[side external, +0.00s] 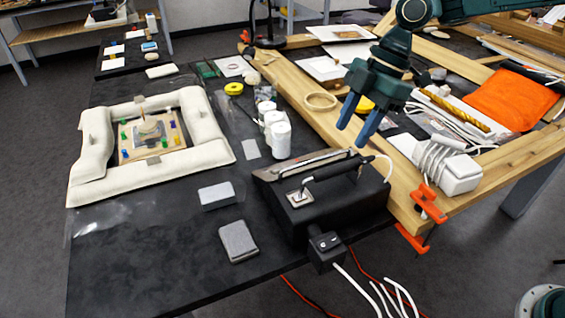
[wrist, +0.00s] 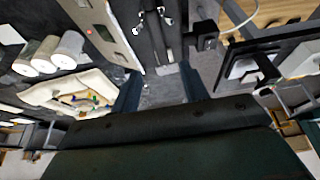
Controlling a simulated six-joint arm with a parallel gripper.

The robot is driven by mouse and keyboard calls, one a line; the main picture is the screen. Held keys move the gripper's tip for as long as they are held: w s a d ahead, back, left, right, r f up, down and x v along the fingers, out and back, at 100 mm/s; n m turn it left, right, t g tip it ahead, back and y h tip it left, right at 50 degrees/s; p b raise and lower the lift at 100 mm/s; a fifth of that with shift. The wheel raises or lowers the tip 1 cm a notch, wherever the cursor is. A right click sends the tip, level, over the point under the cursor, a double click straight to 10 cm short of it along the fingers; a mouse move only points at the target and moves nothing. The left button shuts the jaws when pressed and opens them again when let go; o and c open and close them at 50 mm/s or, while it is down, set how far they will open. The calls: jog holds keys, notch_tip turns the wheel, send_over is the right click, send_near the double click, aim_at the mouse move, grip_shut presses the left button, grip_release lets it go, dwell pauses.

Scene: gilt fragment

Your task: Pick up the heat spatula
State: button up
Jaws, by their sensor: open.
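The heat spatula (side external: 338,170) has a black handle and a small square metal tip. It lies on top of a black control box (side external: 330,212), with a white cable leaving the handle's far end. In the wrist view, the spatula (wrist: 172,35) appears as a dark upright bar with its metal tip (wrist: 167,69) at the lower end. My gripper (side external: 355,130) is open and empty, with blue fingers pointing down above and behind the spatula, apart from it. In the wrist view, the fingers of my gripper (wrist: 159,87) are spread just below the tip.
White jars (side external: 276,130) stand left of the box. A padded white frame (side external: 90,150) surrounds a small panel at left. Two grey blocks (side external: 238,240) lie in front. A white coiled-cable device (side external: 455,172) and orange clamp (side external: 428,203) sit at right. The front-left table is mostly clear.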

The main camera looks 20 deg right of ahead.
aim_at(332, 168)
jog(key=shift+x, duration=2.7)
jog(key=shift+x, duration=2.65)
jog(key=shift+a+r, duration=0.1)
grip_shut()
jog(key=shift+r, duration=0.1)
notch_tip(332, 168, up, 20)
